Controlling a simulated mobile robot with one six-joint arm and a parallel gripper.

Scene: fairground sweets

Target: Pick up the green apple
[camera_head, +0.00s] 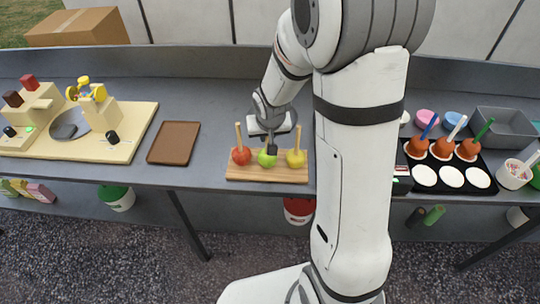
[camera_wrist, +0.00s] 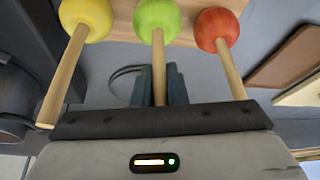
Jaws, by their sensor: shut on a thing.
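The green apple (camera_head: 266,159) stands on a stick in the middle of a small wooden board (camera_head: 240,177). A red apple (camera_head: 241,155) is to its left and a yellow apple (camera_head: 296,158) to its right in the head view. My gripper (camera_head: 271,143) is above and behind the green apple. In the wrist view, my gripper's dark fingers (camera_wrist: 160,88) are closed around the stick (camera_wrist: 158,60) of the green apple (camera_wrist: 157,15). The apple appears still at board level; a gap beneath it cannot be made out.
A brown tray (camera_head: 174,143) lies to the left, beside a cream board (camera_head: 128,147) with small machines. To the right, a black tray (camera_head: 452,180) holds several coated apples on sticks, and a grey bin (camera_head: 503,127) stands behind. The counter between the brown tray and wooden board is clear.

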